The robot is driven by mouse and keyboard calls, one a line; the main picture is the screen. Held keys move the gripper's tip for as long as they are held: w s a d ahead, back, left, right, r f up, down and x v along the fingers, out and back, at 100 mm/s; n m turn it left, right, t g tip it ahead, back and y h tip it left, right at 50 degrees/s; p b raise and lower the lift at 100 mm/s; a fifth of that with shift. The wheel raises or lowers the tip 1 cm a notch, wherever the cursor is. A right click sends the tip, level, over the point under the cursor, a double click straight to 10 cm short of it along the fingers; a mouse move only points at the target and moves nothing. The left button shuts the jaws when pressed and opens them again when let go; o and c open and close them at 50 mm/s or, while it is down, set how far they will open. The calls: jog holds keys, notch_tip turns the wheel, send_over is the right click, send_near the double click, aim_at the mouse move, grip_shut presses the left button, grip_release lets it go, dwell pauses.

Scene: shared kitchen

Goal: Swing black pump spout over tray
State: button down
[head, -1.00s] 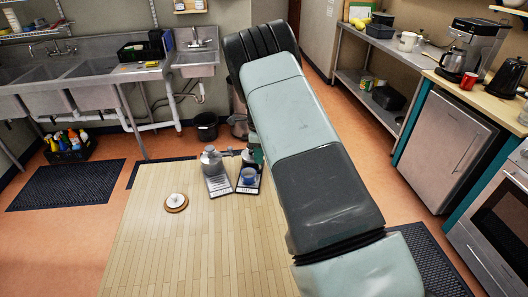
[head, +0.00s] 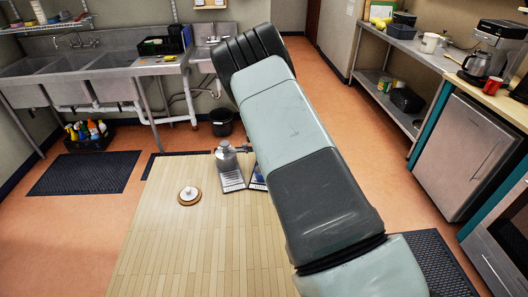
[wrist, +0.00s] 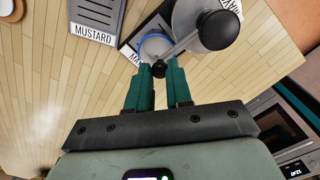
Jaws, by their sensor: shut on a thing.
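My gripper (wrist: 160,78) is at the black tip of a thin spout (wrist: 185,46) in the wrist view, its two green fingers shut on it. The spout runs from a round black pump knob (wrist: 218,30) on a grey canister (wrist: 190,15). A MUSTARD tray (wrist: 97,18) lies to the left.
Another grey canister (head: 226,158) stands on a tray (head: 232,182) on the wooden table (head: 190,235). A round wooden board with a white item (head: 190,194) lies left of it. The table front is clear. Sinks and counters stand beyond.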

jog(key=shift+a, duration=0.1)
jog(key=c, duration=1)
grip_release()
notch_tip(320, 180, up, 11)
jog(key=shift+f, duration=0.1)
